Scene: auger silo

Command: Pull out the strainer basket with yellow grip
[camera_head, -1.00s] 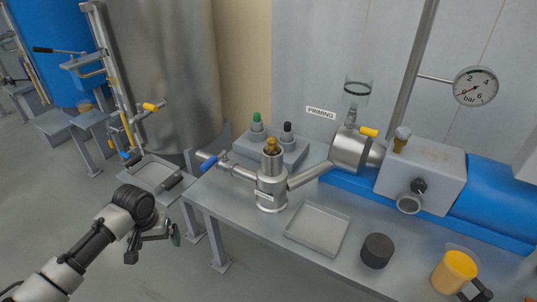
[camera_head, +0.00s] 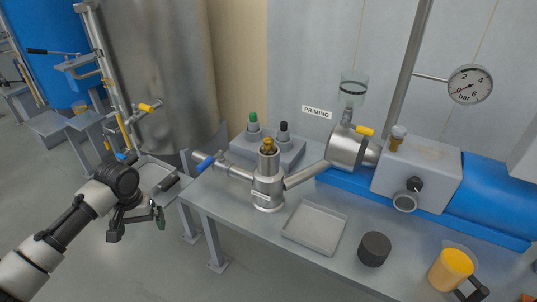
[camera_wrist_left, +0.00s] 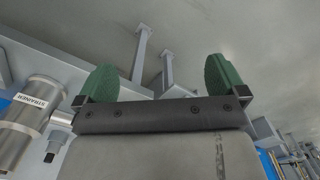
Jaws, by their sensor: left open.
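The strainer (camera_head: 268,190) is an upright steel cylinder on the bench, joined to pipes on both sides. A brass-yellow grip (camera_head: 268,145) shows at its top; the basket below it is hidden inside the body. The strainer, with its label, also shows at the left edge of the left wrist view (camera_wrist_left: 30,112). My left gripper (camera_head: 138,223) is open and empty, in front of the bench's left end, apart from the strainer and to its lower left. Its green finger pads stand wide apart in the left wrist view (camera_wrist_left: 162,80).
A shallow empty tray (camera_head: 315,228), a black round cup (camera_head: 374,248) and a yellow jug (camera_head: 450,270) stand right of the strainer. A blue-handled valve (camera_head: 203,164) is on its left pipe. A button box (camera_head: 285,150) stands behind it. Another tray (camera_head: 155,174) is at the left.

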